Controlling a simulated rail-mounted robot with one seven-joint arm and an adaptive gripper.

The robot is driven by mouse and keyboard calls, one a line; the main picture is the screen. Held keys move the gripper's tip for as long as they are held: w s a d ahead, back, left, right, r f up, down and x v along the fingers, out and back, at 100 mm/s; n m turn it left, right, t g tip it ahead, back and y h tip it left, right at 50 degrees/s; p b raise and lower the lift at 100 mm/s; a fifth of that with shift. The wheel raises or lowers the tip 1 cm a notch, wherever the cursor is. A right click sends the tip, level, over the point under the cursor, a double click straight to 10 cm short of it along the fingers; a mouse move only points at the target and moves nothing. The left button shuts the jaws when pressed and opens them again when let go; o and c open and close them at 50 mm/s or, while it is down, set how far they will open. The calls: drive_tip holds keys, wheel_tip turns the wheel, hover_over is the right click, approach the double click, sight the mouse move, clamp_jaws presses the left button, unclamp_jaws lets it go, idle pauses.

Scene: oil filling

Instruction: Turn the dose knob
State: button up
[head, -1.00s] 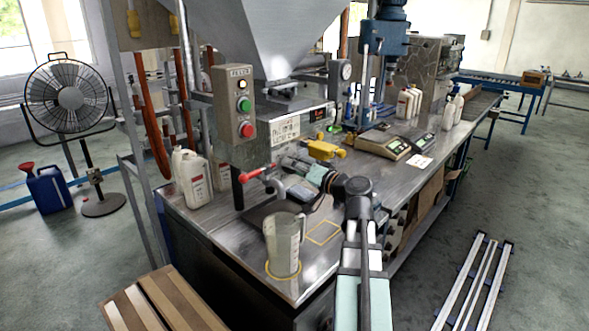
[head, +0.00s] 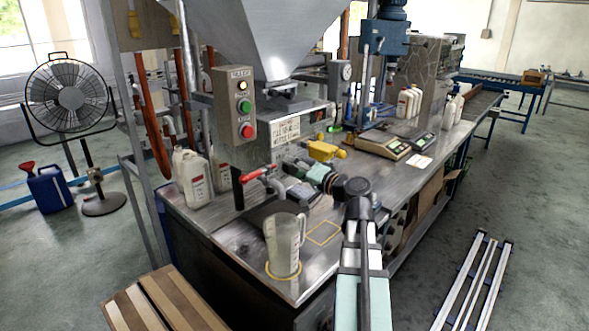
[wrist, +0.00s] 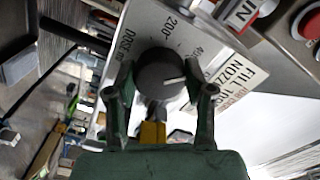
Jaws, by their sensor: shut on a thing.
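The dose knob (wrist: 158,66) is a dark round knob with a white pointer line, on a pale panel marked "DOSE ml", 200 and 400 in the wrist view. The pointer line points to the right in that picture. My gripper (wrist: 163,82) has its two green fingers on either side of the knob and is shut on it. In the head view, my wrist reaches the filler's front below its white label plate (head: 287,131). The knob cannot be made out there.
A clear measuring jug (head: 283,246) stands at the bench's front corner, near a red-handled valve (head: 258,172). White bottles (head: 192,178) stand at left. A button box (head: 237,108) hangs above. Scales (head: 384,140) lie farther back. A yellow fitting (head: 325,150) is close to my wrist.

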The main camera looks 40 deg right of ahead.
drive_tip(key=o, duration=1.2)
drive_tip(key=shift+w, duration=0.1)
drive_tip(key=shift+c, duration=0.2)
drive_tip(key=v, duration=1.2)
drive_tip(key=shift+a, duration=0.1)
